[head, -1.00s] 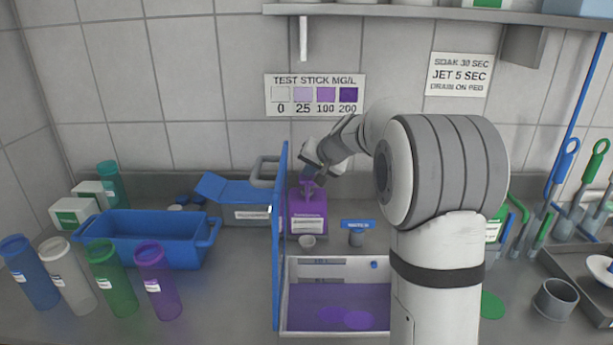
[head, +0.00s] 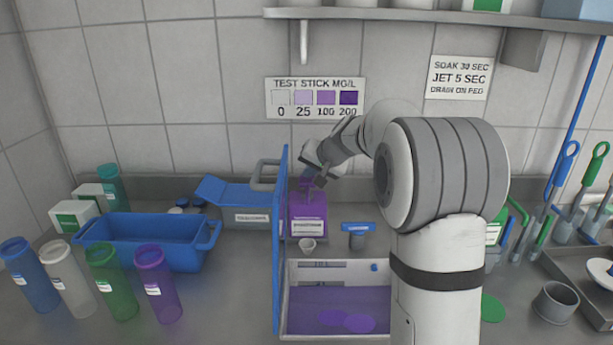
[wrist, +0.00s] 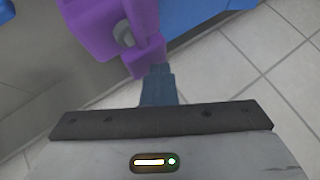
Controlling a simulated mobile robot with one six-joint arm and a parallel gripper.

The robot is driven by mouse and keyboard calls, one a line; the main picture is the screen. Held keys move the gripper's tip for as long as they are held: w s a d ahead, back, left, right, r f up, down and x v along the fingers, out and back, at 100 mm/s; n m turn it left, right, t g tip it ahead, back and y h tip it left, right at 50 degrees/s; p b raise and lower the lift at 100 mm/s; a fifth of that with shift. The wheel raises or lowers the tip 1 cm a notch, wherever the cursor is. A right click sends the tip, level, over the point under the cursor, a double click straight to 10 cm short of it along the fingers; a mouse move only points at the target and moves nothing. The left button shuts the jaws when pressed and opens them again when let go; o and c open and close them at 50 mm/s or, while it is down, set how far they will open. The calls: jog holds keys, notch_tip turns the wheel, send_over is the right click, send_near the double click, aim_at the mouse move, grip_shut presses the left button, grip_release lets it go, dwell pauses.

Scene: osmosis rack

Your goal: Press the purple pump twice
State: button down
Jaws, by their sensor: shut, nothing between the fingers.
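The purple pump bottle (head: 308,214) stands upright at the back of the counter, with a white label on its front. My gripper (head: 312,178) is at the bottle's pump head, above the body, tilted down from the right. In the wrist view, my gripper's dark blue fingers (wrist: 157,84) are together and empty. Their tips are right beside or against the purple pump (wrist: 105,30), which has a grey round part. I cannot tell whether they touch it or how far the pump head is pressed down.
An upright blue panel (head: 279,240) stands just left of the bottle. A small cup (head: 307,244) and a blue-topped item (head: 358,232) stand in front. A tray with a purple floor (head: 300,300) lies nearer. A blue bin (head: 150,245) and several bottles are at left.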

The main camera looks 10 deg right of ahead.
aim_at(310, 180)
jog(key=shift+r+p, duration=0.35)
jog(key=shift+r, duration=0.45)
jog(key=shift+r+p, duration=1.7)
jog(key=shift+r, duration=0.9)
dwell(0.4)
jog(key=shift+w+d+r+m+y+p, duration=0.15)
jog(key=shift+r+m+p, duration=0.45)
jog(key=shift+m+p, duration=1.85)
jog(key=shift+s+a+r+m+y+p, duration=0.1)
jog(key=shift+r+m+p, duration=0.55)
jog(key=shift+m+p, duration=1.85)
jog(key=shift+w+d+r+m+y+p, duration=0.15)
jog(key=shift+r+m+p, duration=0.85)
jog(key=shift+m, duration=2.45)
jog(key=shift+s+f, duration=0.1)
jog(key=shift+f, duration=0.45)
